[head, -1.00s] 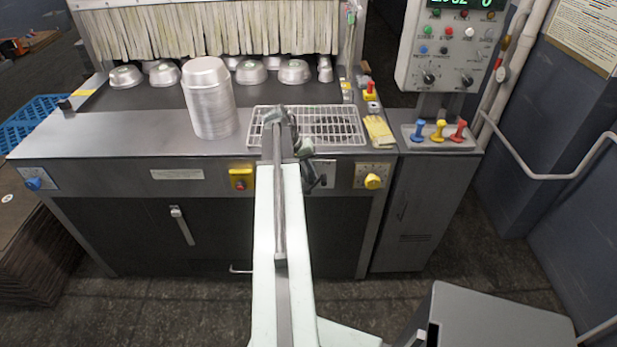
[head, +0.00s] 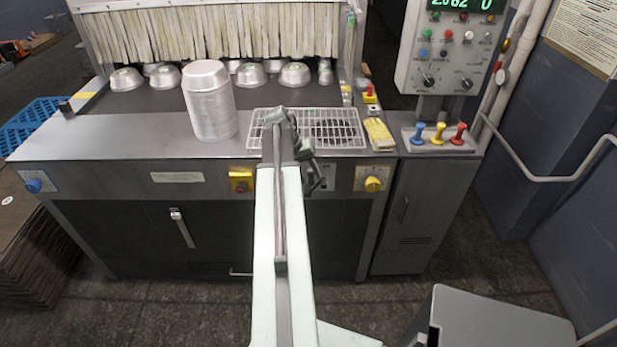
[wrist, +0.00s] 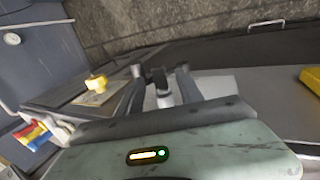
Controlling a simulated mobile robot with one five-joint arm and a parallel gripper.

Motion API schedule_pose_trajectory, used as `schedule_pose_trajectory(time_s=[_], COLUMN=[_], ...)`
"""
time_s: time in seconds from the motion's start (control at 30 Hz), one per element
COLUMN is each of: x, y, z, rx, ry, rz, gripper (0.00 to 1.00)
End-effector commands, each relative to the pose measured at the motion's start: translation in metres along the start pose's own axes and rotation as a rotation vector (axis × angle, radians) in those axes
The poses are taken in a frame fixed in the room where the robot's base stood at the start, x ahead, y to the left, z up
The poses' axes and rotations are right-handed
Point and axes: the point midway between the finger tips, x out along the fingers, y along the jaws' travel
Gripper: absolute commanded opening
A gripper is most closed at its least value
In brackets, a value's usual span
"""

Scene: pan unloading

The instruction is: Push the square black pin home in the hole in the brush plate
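My gripper (head: 316,178) is in front of the machine's front panel, between the yellow switch box (head: 241,180) and the yellow knob (head: 372,183). In the wrist view its two fingers (wrist: 160,88) stand apart. A small black piece (wrist: 157,76), which looks like the square pin, shows between them, with a pale round part just below it. I cannot tell whether the fingers touch it or how deep it sits. A pale plate (head: 328,174) on the panel, possibly the brush plate, is partly hidden behind my gripper. Its hole cannot be made out.
A wire rack (head: 340,128), yellow gloves (head: 379,133) and a stack of pans (head: 208,102) are on the counter above. Several pans lie before the strip curtain (head: 210,30). Coloured handles (head: 438,133) stand at right. A grey box (head: 490,320) is at the lower right.

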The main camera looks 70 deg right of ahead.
Motion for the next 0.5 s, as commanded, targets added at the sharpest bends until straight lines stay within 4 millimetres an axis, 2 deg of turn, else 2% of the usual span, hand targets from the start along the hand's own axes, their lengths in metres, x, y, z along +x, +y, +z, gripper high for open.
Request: schedule_pose_trajectory(time_s=[0.3,0.5], x=[-0.003,-0.028], y=[0.000,0.003], z=[0.000,0.000], rx=[0.000,-0.001], ry=[0.001,0.000], rz=[0.000,0.000], gripper=[0.43,0.43])
